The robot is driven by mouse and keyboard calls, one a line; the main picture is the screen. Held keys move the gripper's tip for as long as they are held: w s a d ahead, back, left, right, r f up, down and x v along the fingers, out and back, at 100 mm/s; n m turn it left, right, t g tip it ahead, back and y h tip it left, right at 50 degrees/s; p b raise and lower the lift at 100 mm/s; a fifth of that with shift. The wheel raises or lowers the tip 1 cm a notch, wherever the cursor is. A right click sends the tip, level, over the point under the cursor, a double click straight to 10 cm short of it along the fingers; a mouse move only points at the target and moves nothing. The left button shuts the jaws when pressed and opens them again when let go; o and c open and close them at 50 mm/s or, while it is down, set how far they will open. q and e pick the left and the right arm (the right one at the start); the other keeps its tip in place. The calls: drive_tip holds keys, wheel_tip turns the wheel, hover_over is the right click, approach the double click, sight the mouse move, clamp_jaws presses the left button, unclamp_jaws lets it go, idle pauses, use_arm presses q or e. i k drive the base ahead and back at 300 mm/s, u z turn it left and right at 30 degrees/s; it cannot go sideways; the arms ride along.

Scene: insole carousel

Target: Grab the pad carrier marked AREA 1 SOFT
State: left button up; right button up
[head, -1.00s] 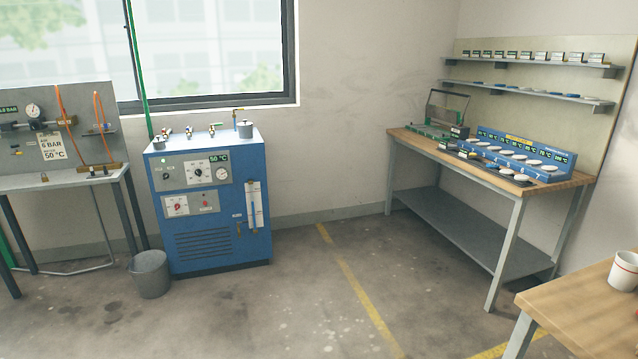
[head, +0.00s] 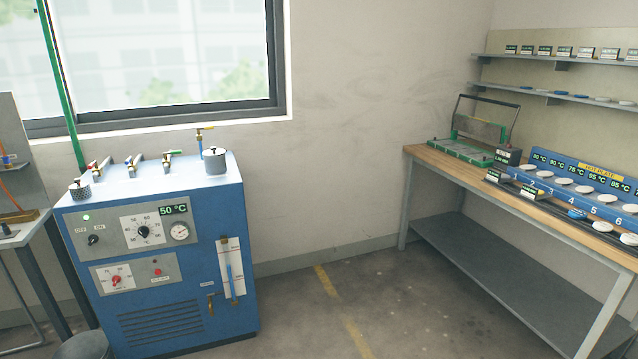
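No carrier with a readable AREA 1 SOFT mark shows in the head view. Small dark labelled blocks (head: 559,51) stand in a row on the upper shelf at the right, their text too small to read. Blue and white round pads (head: 572,98) lie on the lower shelf. Neither of my grippers is in view.
A blue cabinet (head: 205,262) with dials and a 50 °C display stands at left. A blue HOT PLATE unit (head: 590,180) with white discs and a green-based frame device (head: 465,152) are on the bench. A bucket (head: 84,347) is at lower left. Floor between cabinet and bench is clear.

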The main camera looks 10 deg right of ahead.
sight(530, 193)
drive_tip(key=i, duration=0.9)
drive_tip(key=z, duration=1.7)
drive_tip(key=i, duration=2.15)
drive_tip(key=u, duration=0.05)
